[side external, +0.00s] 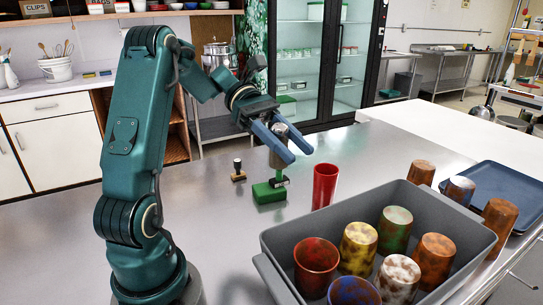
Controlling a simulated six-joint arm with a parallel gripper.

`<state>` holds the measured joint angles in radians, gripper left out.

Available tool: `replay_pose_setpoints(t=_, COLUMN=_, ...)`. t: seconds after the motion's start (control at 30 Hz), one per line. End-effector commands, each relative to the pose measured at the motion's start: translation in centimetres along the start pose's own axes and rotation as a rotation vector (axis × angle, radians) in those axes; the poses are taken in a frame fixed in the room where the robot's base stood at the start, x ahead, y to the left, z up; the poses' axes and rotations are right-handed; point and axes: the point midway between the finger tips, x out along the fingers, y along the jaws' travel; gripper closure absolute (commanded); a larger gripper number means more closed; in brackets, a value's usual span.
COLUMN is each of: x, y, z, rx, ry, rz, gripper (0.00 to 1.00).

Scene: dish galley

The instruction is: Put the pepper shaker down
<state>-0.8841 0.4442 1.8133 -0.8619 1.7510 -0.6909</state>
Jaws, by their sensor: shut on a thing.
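My gripper (300,155) has blue fingers and reaches down over the middle of the steel counter. It is shut on a silver-grey cylinder with a rounded top, which looks like the pepper shaker (278,159). The shaker is upright, partly hidden by the near finger. Directly below it in the picture is a green block (266,193) with a small dark-marked part at its right. I cannot tell whether the shaker touches the block or hangs just above it.
A red cup (325,186) stands to the right. A grey bin (272,245) with several speckled cups fills the front right. A blue tray (520,185) lies beyond.

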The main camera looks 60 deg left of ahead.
Motion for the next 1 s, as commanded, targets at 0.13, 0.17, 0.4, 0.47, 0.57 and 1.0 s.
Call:
replay_pose_setpoints(t=0.13, x=0.8, y=-3.0, z=-1.9, rx=0.087, ry=-0.002, rz=-0.219, gripper=1.0)
replay_pose_setpoints(t=0.17, x=0.8, y=-3.6, z=-2.4, rx=0.107, ry=-0.003, rz=-0.27, gripper=1.0)
replay_pose_setpoints(t=0.4, x=-0.4, y=-9.5, z=-6.0, rx=0.321, ry=0.0, rz=-0.781, gripper=1.0)
replay_pose_setpoints(t=0.47, x=-0.9, y=-11.1, z=-7.0, rx=0.377, ry=0.004, rz=-0.907, gripper=1.0)
replay_pose_setpoints(t=0.57, x=-2.4, y=-13.1, z=-8.3, rx=0.469, ry=0.011, rz=-1.122, gripper=1.0)
replay_pose_setpoints(t=1.0, x=-13.8, y=-17.4, z=-9.5, rx=0.847, ry=0.013, rz=-2.043, gripper=1.0)
